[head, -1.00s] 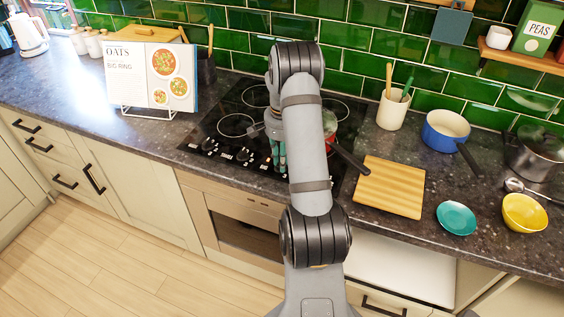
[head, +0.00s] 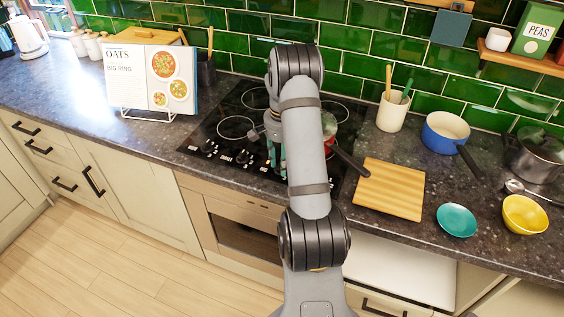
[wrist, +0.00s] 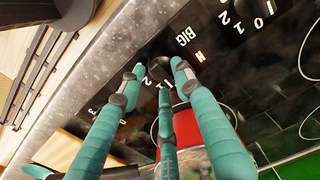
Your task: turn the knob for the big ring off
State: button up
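In the wrist view a dark round knob (wrist: 159,70) sits on the black control panel, with white numbers beside it. My gripper (wrist: 158,74) has teal fingers spread around this knob; dark gaps seem to show between fingertips and knob, and contact is not clear. In the head view my gripper (head: 277,155) is low over the hob's front panel, partly hidden by my arm. The black hob (head: 222,124) has several knobs (head: 209,147) along its front left.
A red pan (wrist: 188,124) stands on the hob close to my fingers; its dark handle (head: 350,161) reaches toward the wooden board (head: 389,188). A recipe book (head: 150,78) reading BIG RING stands left. A blue pot (head: 445,132) and bowls are at right.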

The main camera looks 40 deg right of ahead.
jog(key=shift+o, duration=0.5)
notch_tip(320, 180, up, 12)
dwell(0.3)
dwell(0.3)
notch_tip(320, 180, down, 12)
dwell(0.5)
dwell(0.3)
